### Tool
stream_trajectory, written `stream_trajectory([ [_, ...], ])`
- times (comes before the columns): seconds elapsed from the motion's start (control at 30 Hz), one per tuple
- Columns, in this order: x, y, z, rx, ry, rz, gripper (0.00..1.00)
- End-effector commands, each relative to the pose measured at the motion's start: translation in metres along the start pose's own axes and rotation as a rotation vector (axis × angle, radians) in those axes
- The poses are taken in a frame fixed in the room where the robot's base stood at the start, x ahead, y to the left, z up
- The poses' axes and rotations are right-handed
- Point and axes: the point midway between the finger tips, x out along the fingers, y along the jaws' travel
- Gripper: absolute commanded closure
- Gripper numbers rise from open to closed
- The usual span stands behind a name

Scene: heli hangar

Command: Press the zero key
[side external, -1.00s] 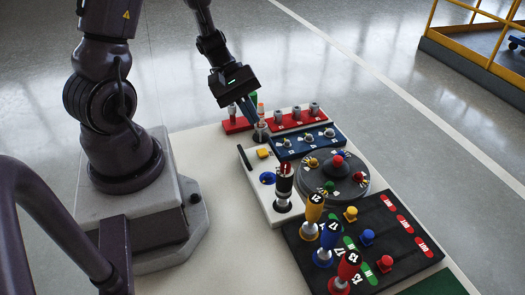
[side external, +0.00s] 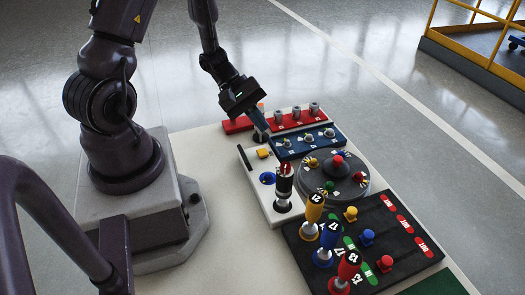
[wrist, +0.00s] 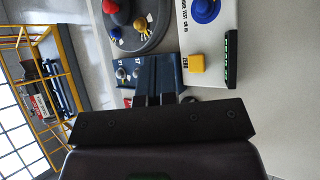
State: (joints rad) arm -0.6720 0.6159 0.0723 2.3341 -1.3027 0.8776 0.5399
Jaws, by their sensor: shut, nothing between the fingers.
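The zero key is a square yellow key (wrist: 196,62) with "ZERO" printed beside it, on a white panel (wrist: 222,22). In the wrist view my closed fingers (wrist: 158,84) point at the blue panel, left of the key. No contact with the key shows.
The blue switch panel (side external: 290,148), a grey round dial (side external: 312,178) and a red panel (side external: 240,124) lie close by. Upright numbered handles (side external: 314,208) stand in front.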

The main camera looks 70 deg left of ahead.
Motion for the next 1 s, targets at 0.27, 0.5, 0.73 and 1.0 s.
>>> stream_trajectory([
  [0.27,0.026,-0.019,-0.019,-0.002,-0.001,-0.001,1.0],
  [0.5,0.036,-0.027,-0.027,0.0,0.0,0.0,1.0],
  [0.73,0.037,-0.027,-0.028,0.002,0.001,0.0,1.0],
  [1.0,0.037,-0.027,-0.027,0.001,0.0,0.0,1.0],
])
